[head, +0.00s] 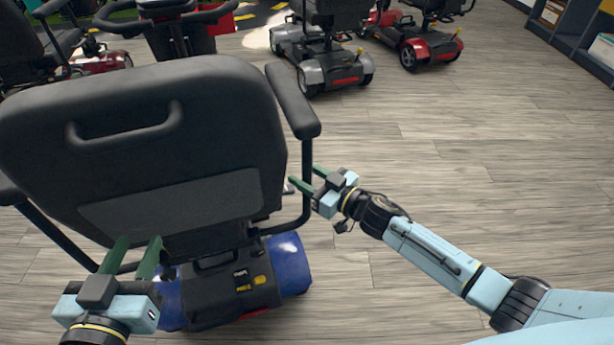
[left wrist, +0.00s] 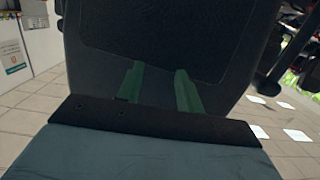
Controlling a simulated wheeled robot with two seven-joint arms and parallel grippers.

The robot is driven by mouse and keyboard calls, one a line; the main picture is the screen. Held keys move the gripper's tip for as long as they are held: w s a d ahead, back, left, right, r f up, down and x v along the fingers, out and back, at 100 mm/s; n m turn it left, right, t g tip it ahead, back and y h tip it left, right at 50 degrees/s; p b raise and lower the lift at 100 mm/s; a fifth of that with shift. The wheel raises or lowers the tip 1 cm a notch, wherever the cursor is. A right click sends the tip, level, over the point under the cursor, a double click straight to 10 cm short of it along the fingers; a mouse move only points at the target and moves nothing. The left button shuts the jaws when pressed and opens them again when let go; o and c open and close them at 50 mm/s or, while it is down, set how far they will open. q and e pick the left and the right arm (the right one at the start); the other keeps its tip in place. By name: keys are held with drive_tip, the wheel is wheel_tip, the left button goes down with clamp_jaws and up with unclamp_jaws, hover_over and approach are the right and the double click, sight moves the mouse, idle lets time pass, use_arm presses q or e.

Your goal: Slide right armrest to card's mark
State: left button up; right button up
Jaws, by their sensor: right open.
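The near scooter's seat shows from behind, with a black backrest (head: 190,130). The right armrest (head: 292,100) is a black pad on a bent dark post (head: 307,200) at the seat's right side. My right gripper (head: 303,174) is open at that post, its green fingers pointing left; I cannot tell whether they touch it. My left gripper (head: 139,240) is open and empty behind the lower backrest. In the left wrist view its fingers (left wrist: 160,80) are apart in front of the dark backrest (left wrist: 155,40). I cannot make out a card or its mark.
The scooter's blue rear body (head: 288,265) carries small yellow labels. A grey scooter (head: 325,55) and a red scooter (head: 425,45) stand at the back. Shelves (head: 580,35) are at the far right. The wooden floor (head: 450,150) to the right is clear.

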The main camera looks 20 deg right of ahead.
clamp_jaws()
drive_tip(key=shift+d, duration=0.1)
